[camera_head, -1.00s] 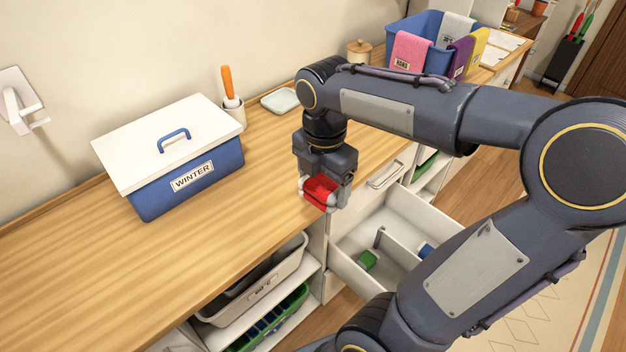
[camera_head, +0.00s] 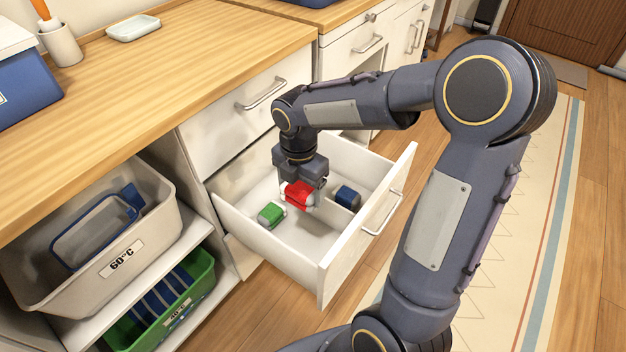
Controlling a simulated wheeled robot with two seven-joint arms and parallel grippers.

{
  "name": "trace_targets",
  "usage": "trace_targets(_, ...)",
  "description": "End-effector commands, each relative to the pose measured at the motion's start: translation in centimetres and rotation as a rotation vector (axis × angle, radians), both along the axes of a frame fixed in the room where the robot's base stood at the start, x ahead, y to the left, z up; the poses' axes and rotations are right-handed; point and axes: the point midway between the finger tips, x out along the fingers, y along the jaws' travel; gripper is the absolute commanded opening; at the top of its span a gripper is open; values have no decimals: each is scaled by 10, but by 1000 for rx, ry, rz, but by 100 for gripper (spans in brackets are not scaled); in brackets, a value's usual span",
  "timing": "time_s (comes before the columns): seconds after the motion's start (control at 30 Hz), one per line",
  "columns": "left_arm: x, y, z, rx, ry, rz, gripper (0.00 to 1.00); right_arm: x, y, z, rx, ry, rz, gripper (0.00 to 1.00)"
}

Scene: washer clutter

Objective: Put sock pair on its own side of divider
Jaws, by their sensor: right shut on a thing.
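My right gripper (camera_head: 299,192) is shut on a red sock pair (camera_head: 297,194) and holds it over the open white drawer (camera_head: 265,241). The red pair hangs between a green sock pair (camera_head: 270,214), on the left in the drawer, and a dark blue sock pair (camera_head: 347,196), on the right. The white divider (camera_head: 331,200) is mostly hidden behind my gripper and the red pair. I cannot tell whether the red pair touches the drawer floor or the divider. My left gripper is not in view.
The wooden counter (camera_head: 150,75) runs along the left above the drawer. A bin labelled 60°C (camera_head: 150,245) and a green bin (camera_head: 198,290) stand on shelves at lower left. The drawer front (camera_head: 375,225) stands out over the floor.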

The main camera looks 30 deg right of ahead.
Motion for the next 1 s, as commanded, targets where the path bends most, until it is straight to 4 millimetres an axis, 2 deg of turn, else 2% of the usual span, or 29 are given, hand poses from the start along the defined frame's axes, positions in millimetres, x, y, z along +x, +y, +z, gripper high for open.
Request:
trace_targets(0.03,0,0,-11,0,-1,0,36,2,2,-14,3,0,6,51)
trace_targets(0.37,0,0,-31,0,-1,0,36,4,5,-37,7,-1,14,51)
trace_targets(0.63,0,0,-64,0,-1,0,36,4,5,-69,7,-1,14,51)
trace_targets(1.0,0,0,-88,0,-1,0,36,4,5,-111,6,1,14,51)
